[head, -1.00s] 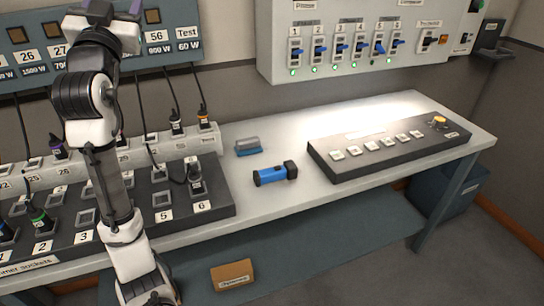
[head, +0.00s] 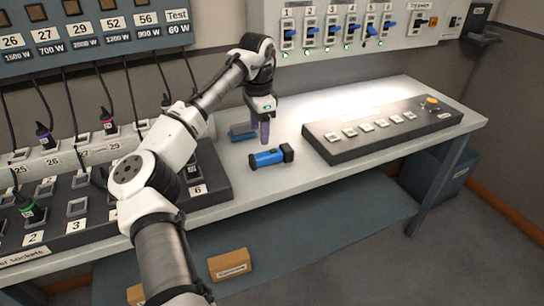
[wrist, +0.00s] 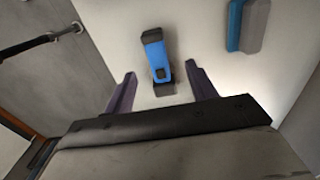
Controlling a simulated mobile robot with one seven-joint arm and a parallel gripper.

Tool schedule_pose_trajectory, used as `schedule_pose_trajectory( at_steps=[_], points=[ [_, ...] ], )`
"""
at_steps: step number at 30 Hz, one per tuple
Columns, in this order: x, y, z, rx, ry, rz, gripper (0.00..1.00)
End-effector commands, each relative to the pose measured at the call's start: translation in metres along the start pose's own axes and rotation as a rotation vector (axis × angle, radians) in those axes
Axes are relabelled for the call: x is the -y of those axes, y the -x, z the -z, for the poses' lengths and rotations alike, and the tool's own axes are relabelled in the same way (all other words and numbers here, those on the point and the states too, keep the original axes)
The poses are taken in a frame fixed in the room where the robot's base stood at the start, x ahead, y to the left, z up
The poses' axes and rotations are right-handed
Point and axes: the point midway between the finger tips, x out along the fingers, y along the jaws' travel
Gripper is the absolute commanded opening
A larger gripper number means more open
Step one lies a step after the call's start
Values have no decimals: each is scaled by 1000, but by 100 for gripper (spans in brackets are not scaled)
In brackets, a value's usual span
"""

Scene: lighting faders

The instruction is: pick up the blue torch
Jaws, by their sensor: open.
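The blue torch (head: 268,158) with black ends lies on its side on the white table (head: 330,178), left of the fader desk. My gripper (head: 259,132) points down above the table, just behind the torch in the head view. In the wrist view the torch (wrist: 157,60) shows beyond and between the two purple fingers of my open gripper (wrist: 160,86). Nothing is between the fingertips that I can see them touching. The torch is fully in sight in the head view.
A blue and grey block (head: 242,131) lies behind the torch; it also shows in the wrist view (wrist: 247,25). A dark fader desk (head: 345,152) stands to the right. A dimmer socket box (head: 212,183) with plugs and hanging cables stands to the left.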

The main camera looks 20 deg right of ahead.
Motion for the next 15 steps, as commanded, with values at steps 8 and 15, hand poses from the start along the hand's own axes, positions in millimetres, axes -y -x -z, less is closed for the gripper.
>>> schedule_pose_trajectory(
  at_steps=[8,15],
  points=[
    [0,-36,1,-2,-1,2,56],
    [-6,-59,6,0,-1,1,56]
  ],
)
